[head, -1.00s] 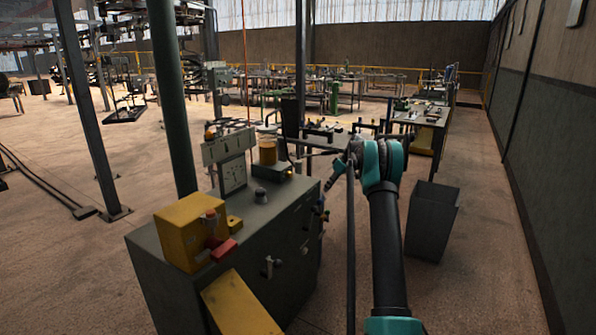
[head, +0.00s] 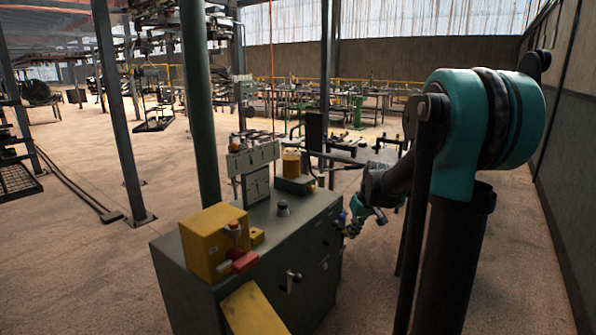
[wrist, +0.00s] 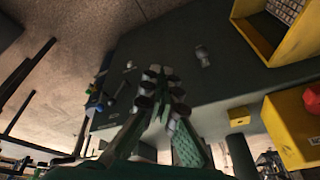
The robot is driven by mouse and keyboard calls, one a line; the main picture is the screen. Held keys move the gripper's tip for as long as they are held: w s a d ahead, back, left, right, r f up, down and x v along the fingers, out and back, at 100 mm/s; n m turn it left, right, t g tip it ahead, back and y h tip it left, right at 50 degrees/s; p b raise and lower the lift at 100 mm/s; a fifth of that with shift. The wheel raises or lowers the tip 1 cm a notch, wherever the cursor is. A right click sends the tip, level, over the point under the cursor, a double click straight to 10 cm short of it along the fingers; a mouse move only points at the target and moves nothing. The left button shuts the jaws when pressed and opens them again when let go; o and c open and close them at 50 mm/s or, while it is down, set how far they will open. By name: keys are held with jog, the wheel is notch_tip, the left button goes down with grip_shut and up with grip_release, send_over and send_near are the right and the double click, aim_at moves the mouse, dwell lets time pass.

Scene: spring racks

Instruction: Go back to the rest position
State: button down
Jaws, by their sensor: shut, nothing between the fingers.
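My gripper (head: 354,222) is at the right side of the grey-green cabinet (head: 285,270) in the head view, small and partly dark. Its fingers (wrist: 162,92) are together with nothing between them in the wrist view. My arm runs from a large teal joint at the right down to the gripper. I cannot tell whether the gripper touches the cabinet side.
On the cabinet stand a yellow box (head: 208,245) with a red button, a gauge panel (head: 254,160) and an amber jar (head: 291,162). A green post (head: 198,110) rises behind it. A wall (head: 568,170) runs along the right. Open floor (head: 80,270) lies left.

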jog(key=s+f+m+h, duration=0.1)
jog(key=s+f, duration=0.3)
jog(key=s, duration=0.9)
jog(key=s+f+m+t+h, duration=0.1)
jog(key=s+f, duration=0.4)
jog(key=s, duration=0.8)
jog(key=shift+d+m, duration=0.3)
jog(key=shift+m, duration=0.3)
